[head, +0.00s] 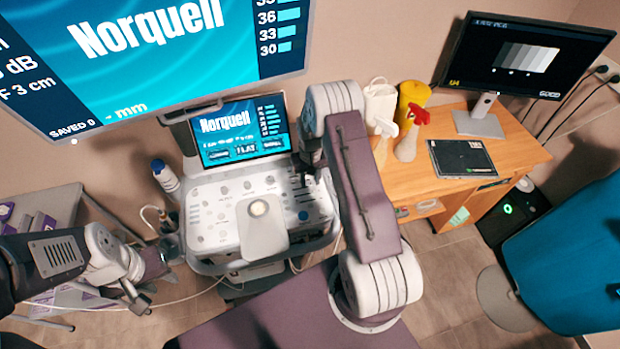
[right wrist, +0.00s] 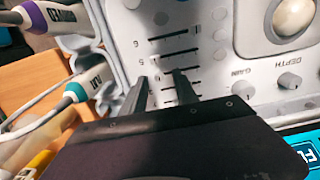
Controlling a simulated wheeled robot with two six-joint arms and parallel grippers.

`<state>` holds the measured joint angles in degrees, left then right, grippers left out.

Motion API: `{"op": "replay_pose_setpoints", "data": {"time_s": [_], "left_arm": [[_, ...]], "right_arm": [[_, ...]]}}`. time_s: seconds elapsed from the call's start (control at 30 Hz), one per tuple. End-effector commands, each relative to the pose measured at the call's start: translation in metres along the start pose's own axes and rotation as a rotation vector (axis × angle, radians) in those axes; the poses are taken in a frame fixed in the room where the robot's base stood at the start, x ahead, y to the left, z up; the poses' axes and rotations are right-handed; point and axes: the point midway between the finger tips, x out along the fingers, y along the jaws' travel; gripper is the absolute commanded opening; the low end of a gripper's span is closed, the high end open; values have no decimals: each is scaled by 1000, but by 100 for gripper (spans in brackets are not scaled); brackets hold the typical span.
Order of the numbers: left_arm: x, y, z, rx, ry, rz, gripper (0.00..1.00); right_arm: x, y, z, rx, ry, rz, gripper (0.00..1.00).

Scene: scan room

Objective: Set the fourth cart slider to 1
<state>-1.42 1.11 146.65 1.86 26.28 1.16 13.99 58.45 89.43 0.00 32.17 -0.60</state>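The ultrasound cart's control panel (head: 222,205) is light grey, with a screen (head: 240,130) behind it. In the right wrist view, the panel shows a stack of dark slider slots (right wrist: 176,36) with small printed digits beside them. My right gripper (right wrist: 160,76) is over the lower slots, its two dark fingers apart with a gap between them. Its fingertips and body cover part of the slots, so I cannot tell the fourth slider's setting or whether a finger touches it. In the head view my right arm partly hides that gripper. My left gripper (head: 140,298) is low at the left, away from the panel; its finger gap is unclear.
Probes with a purple band (right wrist: 62,18) and a teal band (right wrist: 82,88) hang beside the panel. A gain knob (right wrist: 242,86) and a depth knob (right wrist: 289,81) lie right of the slots. A wooden desk (head: 510,150) with bottles and a monitor (head: 520,60) stands at the right.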

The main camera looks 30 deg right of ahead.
Motion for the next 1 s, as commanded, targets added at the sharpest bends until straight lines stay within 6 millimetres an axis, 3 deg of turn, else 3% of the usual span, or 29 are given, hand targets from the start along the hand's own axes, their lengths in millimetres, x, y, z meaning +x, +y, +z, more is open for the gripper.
{"op": "replay_pose_setpoints", "data": {"time_s": [0.27,0.4,0.43,1.0], "left_arm": [[-1,0,0,0,0,0,35],[-1,0,0,0,0,0,35],[-1,0,0,0,0,0,35],[-1,0,0,0,0,0,35]], "right_arm": [[4,0,0,0,1,0,35],[4,0,0,0,1,0,2],[4,0,0,0,1,0,0],[3,0,0,0,1,0,0]]}}
